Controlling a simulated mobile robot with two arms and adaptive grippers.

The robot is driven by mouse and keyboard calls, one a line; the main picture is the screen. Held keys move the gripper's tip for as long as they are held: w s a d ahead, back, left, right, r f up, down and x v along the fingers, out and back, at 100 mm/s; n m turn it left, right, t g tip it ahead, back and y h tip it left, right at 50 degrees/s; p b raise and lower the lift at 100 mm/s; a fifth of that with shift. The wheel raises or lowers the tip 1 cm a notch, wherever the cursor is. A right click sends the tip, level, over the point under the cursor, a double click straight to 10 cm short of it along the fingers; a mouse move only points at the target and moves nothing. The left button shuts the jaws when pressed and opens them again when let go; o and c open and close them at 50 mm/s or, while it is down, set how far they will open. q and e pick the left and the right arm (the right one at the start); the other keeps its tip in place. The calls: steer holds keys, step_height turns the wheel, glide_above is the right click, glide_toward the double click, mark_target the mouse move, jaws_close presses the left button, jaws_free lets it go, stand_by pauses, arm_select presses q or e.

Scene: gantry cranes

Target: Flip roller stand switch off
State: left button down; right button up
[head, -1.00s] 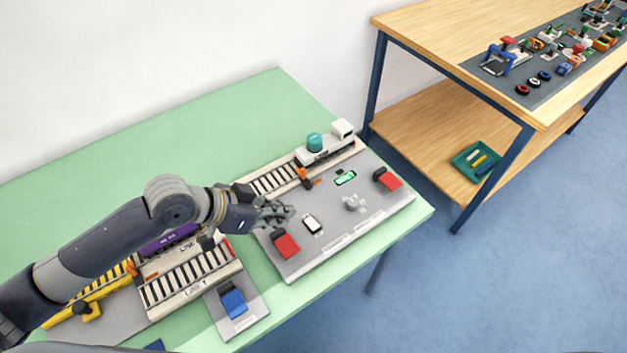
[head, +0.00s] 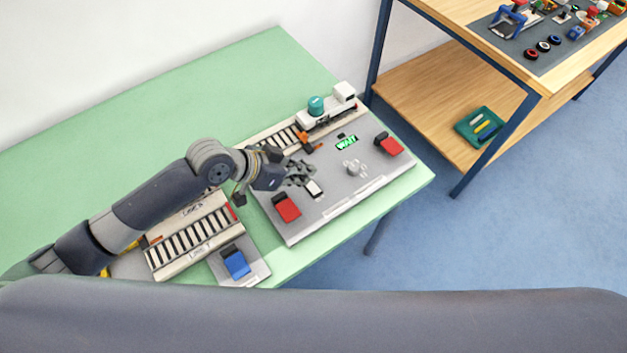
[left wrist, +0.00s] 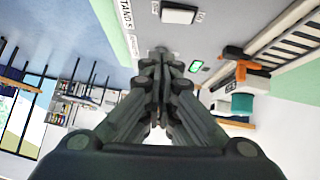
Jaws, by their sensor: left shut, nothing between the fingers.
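A small white switch (head: 314,188) sits on the grey control panel (head: 318,213), between a red pedal-like control and a grey knob. My left gripper (head: 306,174) is shut and empty, just above and behind the switch, partly covering it. I cannot tell whether they touch. In the left wrist view the switch (left wrist: 178,14) shows at the top edge, ahead of the shut left gripper (left wrist: 161,64). Lettering reading "STANDS" runs on the panel's edge strip beside it. Its on or off position is too small to tell. My right gripper is not in view.
The panel also bears two red controls (head: 287,207) (head: 390,145), a grey knob (head: 351,167) and a green lit display (head: 346,143). Roller tracks (head: 190,241) and a blue control (head: 236,263) lie left. A wooden shelf table (head: 430,90) stands right.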

mark_target(314, 194)
arm_select(q)
steer(key=x, duration=0.3)
steer(key=shift+d, duration=0.2)
step_height(314, 194, down, 3)
steer(key=shift+d+r+p, duration=0.1)
steer(key=shift+p, duration=0.45)
steer(key=shift+s+f, duration=0.2)
steer(key=shift+f, duration=0.5)
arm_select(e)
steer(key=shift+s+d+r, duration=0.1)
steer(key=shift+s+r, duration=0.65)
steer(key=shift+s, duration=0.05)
arm_select(q)
steer(key=shift+f, duration=0.15)
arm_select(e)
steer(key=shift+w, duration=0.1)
arm_select(q)
steer(key=shift+s+d+f, duration=0.15)
steer(key=shift+s+f, duration=0.05)
steer(key=shift+f, duration=0.25)
steer(key=shift+r, duration=0.15)
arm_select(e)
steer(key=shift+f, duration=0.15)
arm_select(q)
steer(key=shift+w, duration=0.1)
